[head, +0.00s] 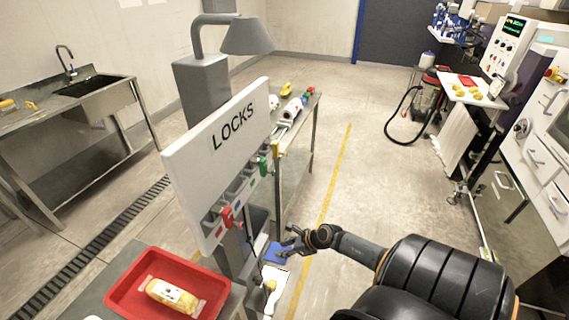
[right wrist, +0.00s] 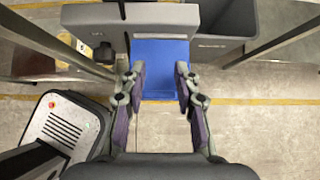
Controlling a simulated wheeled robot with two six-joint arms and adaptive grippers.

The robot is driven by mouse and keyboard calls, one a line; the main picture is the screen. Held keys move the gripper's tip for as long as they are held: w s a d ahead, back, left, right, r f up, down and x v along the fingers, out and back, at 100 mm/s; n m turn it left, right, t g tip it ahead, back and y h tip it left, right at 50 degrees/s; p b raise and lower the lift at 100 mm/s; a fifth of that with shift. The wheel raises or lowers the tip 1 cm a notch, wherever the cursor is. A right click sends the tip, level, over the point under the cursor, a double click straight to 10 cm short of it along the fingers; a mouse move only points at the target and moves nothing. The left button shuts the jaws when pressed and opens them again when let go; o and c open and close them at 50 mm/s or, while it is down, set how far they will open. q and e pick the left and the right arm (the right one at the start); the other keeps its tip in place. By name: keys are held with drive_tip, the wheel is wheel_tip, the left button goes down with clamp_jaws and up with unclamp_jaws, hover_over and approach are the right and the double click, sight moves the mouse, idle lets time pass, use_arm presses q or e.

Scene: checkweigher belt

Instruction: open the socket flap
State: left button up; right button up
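A blue panel (right wrist: 160,65), which looks like the socket flap, hangs at the front of a light grey housing (right wrist: 158,17) in the right wrist view. It also shows in the head view (head: 276,252), beside my right gripper (head: 290,242). In the right wrist view my right gripper (right wrist: 158,70) is open and empty. Its two fingers are spread, with the lower blue panel seen between and beyond their tips. I cannot tell whether a fingertip touches it. Any socket behind the panel is hidden. My left gripper is in neither view.
The LOCKS board (head: 222,150) with coloured locks stands left of my right arm. A red tray (head: 125,297) with a wrapped pack lies at lower left. A dark grey bin (right wrist: 222,45) is right of the housing. Open floor lies right of the bench.

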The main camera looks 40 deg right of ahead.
drive_tip(key=o, duration=0.5)
drive_tip(key=shift+s+d, duration=0.1)
drive_tip(key=shift+s, duration=0.05)
drive_tip(key=v, duration=0.7)
drive_tip(key=shift+s+r, duration=0.1)
drive_tip(key=shift+r, duration=0.05)
